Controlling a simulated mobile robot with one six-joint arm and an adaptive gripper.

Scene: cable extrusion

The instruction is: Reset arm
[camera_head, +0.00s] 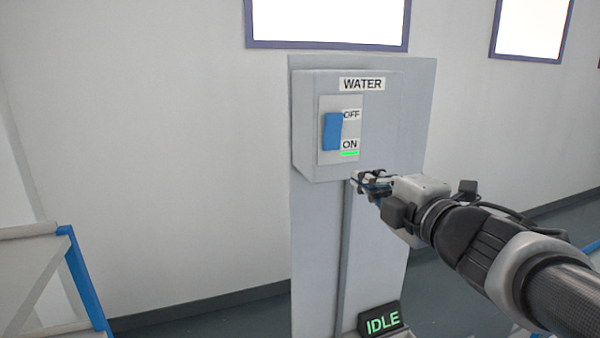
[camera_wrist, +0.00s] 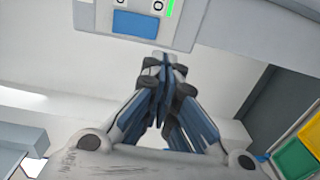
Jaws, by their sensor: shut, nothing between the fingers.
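My gripper (camera_head: 357,181) is at the end of my arm, which reaches in from the right in the head view. It is just below the lower right of the grey WATER switch box (camera_head: 305,130). In the wrist view my gripper (camera_wrist: 168,62) has its fingers together with nothing between them. The blue rocker switch (camera_head: 332,131) sits on the box front beside OFF and ON labels, with a green bar lit under ON. The switch also shows at the top of the wrist view (camera_wrist: 136,24). The fingertips appear apart from the switch.
The box is on a grey panel (camera_head: 420,120) with a vertical conduit (camera_head: 345,250) below it. A sign reading IDLE (camera_head: 381,320) is at the bottom. A blue-edged frame (camera_head: 88,280) stands at the left. Green (camera_wrist: 296,160) and yellow panels show at right in the wrist view.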

